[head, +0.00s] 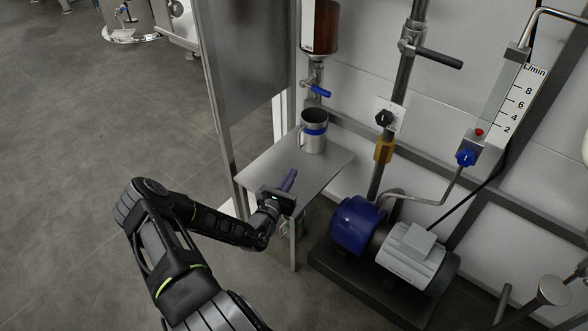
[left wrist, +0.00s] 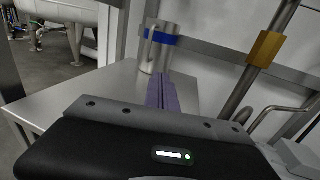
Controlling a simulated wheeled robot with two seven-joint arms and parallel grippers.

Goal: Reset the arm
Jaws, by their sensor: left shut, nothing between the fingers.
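My left arm (head: 180,250) comes in from the lower left in the head view. Its gripper (head: 289,180) is at the front edge of a small metal table, with its purple fingers shut and empty. The shut fingers also show in the left wrist view (left wrist: 162,92), pointing toward a metal mug. The mug (head: 314,133) with a blue band stands upright on the table, beyond the fingertips and apart from them in the head view. It also shows in the left wrist view (left wrist: 158,48). My right gripper is not in view.
The metal table (head: 262,168) stands by a tall panel (head: 245,75). A reddish-brown sight vessel (head: 320,28) with a blue-handled valve (head: 321,91) hangs above the mug. A blue and grey motor pump (head: 412,255), pipes and a flow gauge (head: 508,100) are to the right. Open floor (head: 90,150) lies left.

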